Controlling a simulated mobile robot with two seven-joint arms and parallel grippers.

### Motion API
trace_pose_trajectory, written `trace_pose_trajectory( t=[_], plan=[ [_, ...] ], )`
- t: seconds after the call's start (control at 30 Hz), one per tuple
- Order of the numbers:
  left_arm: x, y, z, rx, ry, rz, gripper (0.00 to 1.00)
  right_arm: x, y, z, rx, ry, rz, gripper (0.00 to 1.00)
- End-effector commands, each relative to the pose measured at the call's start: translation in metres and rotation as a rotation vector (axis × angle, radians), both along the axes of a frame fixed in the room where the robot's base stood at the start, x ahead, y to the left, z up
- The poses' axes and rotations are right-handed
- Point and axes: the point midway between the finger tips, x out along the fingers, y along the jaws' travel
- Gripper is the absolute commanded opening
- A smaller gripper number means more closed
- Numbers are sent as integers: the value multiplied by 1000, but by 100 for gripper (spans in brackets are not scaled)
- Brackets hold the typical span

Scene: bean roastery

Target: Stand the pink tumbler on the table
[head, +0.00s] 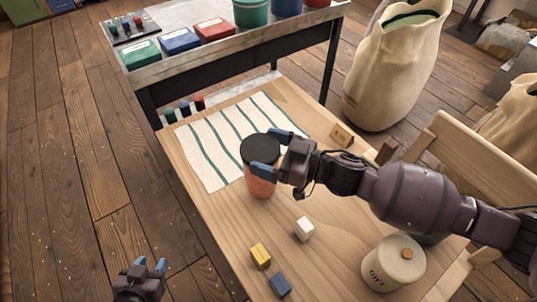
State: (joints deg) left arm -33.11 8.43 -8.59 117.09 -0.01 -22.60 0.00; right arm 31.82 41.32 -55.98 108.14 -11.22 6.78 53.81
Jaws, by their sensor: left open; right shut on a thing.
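The pink tumbler (261,185) has a black lid and looks upright at the edge of the striped cloth on the wooden table (225,222). My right gripper (271,153) comes in from the right and is shut on the tumbler near its lid, with a blue fingertip on either side. I cannot tell whether the tumbler's base touches the table. My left gripper (150,266) is open and empty, low at the left, beside the table over the floor.
A striped cloth (209,159) lies on the table. White (304,229), yellow (260,256) and blue (280,286) blocks lie nearer, with a cream canister (393,264) at right. A small wooden block (342,135) is near the far edge. A shelf unit (180,68) stands behind.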

Motion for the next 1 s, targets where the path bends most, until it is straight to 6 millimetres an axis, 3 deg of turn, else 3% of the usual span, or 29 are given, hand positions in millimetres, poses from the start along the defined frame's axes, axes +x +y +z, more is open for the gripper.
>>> trace_pose_trajectory(
  t=[0.1,0.5,0.53,0.57,0.87,1.0],
  plan=[
    [-1,0,-5,1,8,-1,43,0,1,-15,2,3,1,45],
    [4,-1,0,0,-6,-4,43,0,0,-18,1,1,1,45],
    [5,-1,0,0,-7,-4,43,0,0,-18,1,2,0,94],
    [5,-1,1,0,-7,-4,43,0,0,-18,0,1,0,99],
    [5,-1,2,-1,-11,-5,43,0,0,-14,0,0,1,100],
    [5,-1,3,0,-11,-4,43,-5,-13,-15,-2,3,-2,100]
  ],
)
